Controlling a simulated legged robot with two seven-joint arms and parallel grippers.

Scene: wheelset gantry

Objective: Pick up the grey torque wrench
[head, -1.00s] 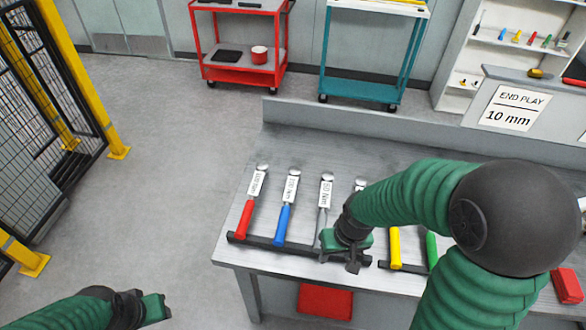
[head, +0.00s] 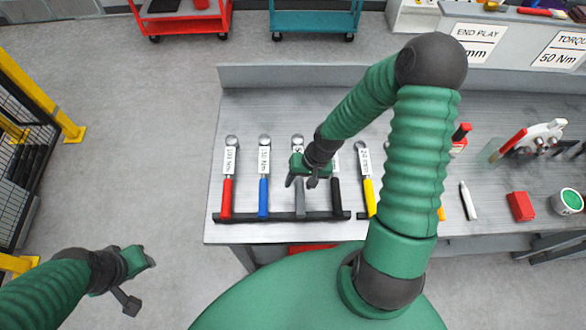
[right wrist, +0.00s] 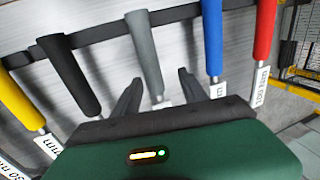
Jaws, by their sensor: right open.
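The grey torque wrench (head: 299,204) lies in a row on the bench, its grey handle toward me over a dark rail. My right gripper (head: 302,183) is over its middle and hides part of its shaft and label. In the right wrist view the grey handle (right wrist: 145,50) runs between the two open fingers (right wrist: 158,90), with no visible grip on it. My left gripper (head: 139,281) is off the bench at the lower left, with nothing seen in it; its jaw opening is unclear.
Blue (head: 263,196) and red (head: 227,198) wrenches lie left of the grey one; black (head: 336,196) and yellow (head: 369,196) ones lie right. The dark rail (head: 250,217) runs under the handles. A raised ledge (head: 290,76) closes the bench's back.

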